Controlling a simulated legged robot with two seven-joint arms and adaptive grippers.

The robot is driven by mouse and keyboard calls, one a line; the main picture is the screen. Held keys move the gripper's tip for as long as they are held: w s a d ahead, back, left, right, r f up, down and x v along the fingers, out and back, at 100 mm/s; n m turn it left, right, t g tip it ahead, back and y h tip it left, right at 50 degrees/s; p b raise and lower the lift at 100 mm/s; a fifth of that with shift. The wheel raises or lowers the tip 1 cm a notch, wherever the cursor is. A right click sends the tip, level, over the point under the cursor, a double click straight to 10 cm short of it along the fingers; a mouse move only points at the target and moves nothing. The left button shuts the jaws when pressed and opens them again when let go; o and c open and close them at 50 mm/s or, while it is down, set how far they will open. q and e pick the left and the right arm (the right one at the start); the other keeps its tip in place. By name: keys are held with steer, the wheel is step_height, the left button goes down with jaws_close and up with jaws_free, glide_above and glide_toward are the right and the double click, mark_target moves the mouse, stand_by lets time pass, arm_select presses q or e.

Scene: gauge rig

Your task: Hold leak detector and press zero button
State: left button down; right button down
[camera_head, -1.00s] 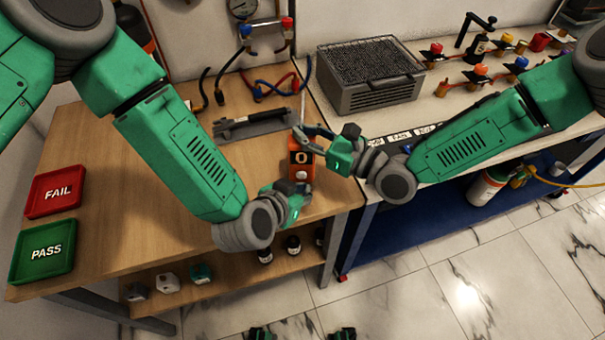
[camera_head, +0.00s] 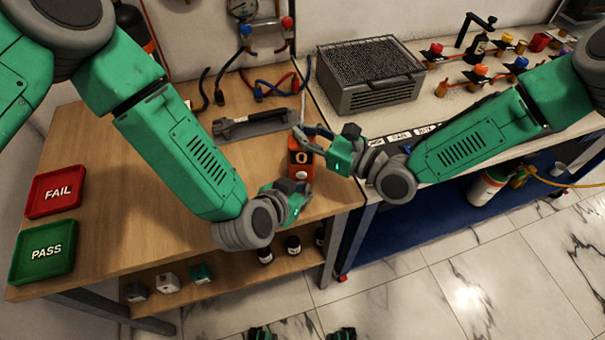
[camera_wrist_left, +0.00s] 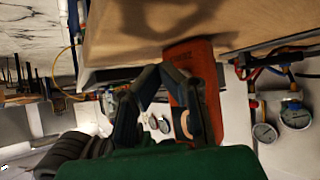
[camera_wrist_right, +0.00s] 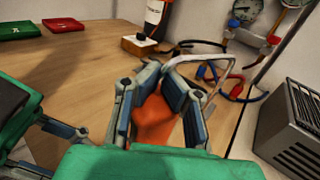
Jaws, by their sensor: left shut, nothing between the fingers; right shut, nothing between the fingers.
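The orange leak detector (camera_head: 293,158) stands upright near the right edge of the wooden bench, with a dark panel marked "0" and a pale round spot below it. My right gripper (camera_head: 299,131) is shut at its top, beside and behind it. In the right wrist view the detector's orange body (camera_wrist_right: 155,122) shows beyond the fingers, which partly cover it. My left gripper (camera_head: 304,188) is shut just in front of the detector's lower front. In the left wrist view the detector (camera_wrist_left: 207,75) is close to the fingertips; contact cannot be told.
Red FAIL (camera_head: 55,190) and green PASS (camera_head: 43,251) trays lie at the bench's left. A grey tool holder (camera_head: 262,124) and hoses (camera_head: 268,88) lie behind the detector. A grey mesh-topped box (camera_head: 370,78) stands on the right bench. Bare wood lies left of the detector.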

arm_select(q)
steer(key=shift+w, duration=0.1)
stand_by(0.4)
steer(key=shift+w, duration=0.25)
steer(key=shift+w, duration=0.5)
stand_by(0.8)
steer(key=shift+s, duration=0.15)
steer(key=shift+s+r, duration=0.1)
steer(key=shift+s, duration=0.7)
steer(key=shift+s, duration=2.5)
